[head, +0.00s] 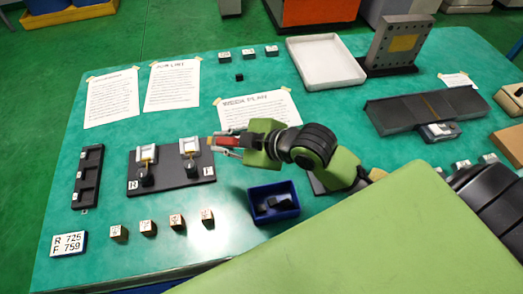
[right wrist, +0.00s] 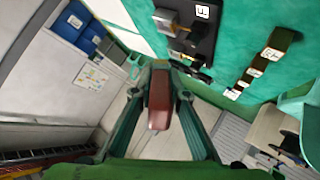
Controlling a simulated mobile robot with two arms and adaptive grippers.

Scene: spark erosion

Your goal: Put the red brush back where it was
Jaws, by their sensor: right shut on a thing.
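My right gripper (head: 222,145) is shut on the red brush (head: 230,141), holding it above the table, beside the right end of a dark board (head: 172,184). The board carries two white-and-brass holders with black knobs, a left one (head: 146,155) and a right one (head: 189,149). In the right wrist view the brush (right wrist: 159,100) shows as a dull red block between the green fingers of the right gripper (right wrist: 166,75). Its tip is partly hidden. My left gripper is not in view.
A blue bin (head: 260,213) with dark pieces stands below the gripper. Several small labelled blocks (head: 149,227) line the front. A black slotted tray (head: 79,192) lies left, and a white tray (head: 341,83) lies behind. Paper sheets (head: 173,84) cover the back left.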

